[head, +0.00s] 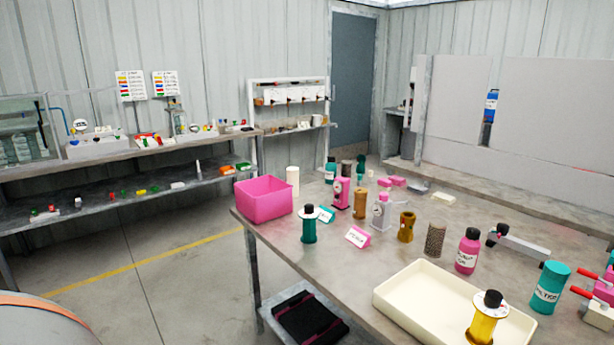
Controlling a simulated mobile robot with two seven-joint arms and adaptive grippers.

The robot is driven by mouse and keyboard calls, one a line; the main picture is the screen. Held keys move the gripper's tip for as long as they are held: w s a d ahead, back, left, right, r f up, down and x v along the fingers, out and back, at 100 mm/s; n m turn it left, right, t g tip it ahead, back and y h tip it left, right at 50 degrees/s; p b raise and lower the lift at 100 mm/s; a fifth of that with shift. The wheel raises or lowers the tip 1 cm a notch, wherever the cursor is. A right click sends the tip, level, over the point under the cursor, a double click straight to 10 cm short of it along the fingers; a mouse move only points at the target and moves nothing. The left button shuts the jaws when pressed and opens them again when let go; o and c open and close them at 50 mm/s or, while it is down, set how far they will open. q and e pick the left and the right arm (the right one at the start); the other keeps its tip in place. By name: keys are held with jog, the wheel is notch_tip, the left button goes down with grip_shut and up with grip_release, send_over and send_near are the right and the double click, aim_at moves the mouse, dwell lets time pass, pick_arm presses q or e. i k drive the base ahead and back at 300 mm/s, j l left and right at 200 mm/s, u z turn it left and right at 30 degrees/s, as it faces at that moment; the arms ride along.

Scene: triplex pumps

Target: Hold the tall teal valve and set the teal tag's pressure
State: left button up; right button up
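The tall teal valve (309,230) stands upright near the left edge of the workbench. It has a teal body, a white disc and a black knob on top. A teal tag (326,214) stands just behind it to the right; its writing is too small to read. A pink tag (357,237) stands to the right of the valve. Another valve, yellow (482,325) with a black knob and white disc, stands at the cream tray. Neither of my grippers is in view, and nothing touches the teal valve.
The workbench (290,244) also holds a pink bin (264,201), a cream tray (411,298), a pink bottle (467,251) and a teal labelled canister (549,288). Several pump parts stand behind the teal valve. Red-handled parts (599,306) sit at the right edge.

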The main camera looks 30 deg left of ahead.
aim_at(309, 209)
jog(key=j+z, duration=0.4)
jog(key=j, duration=2.55)
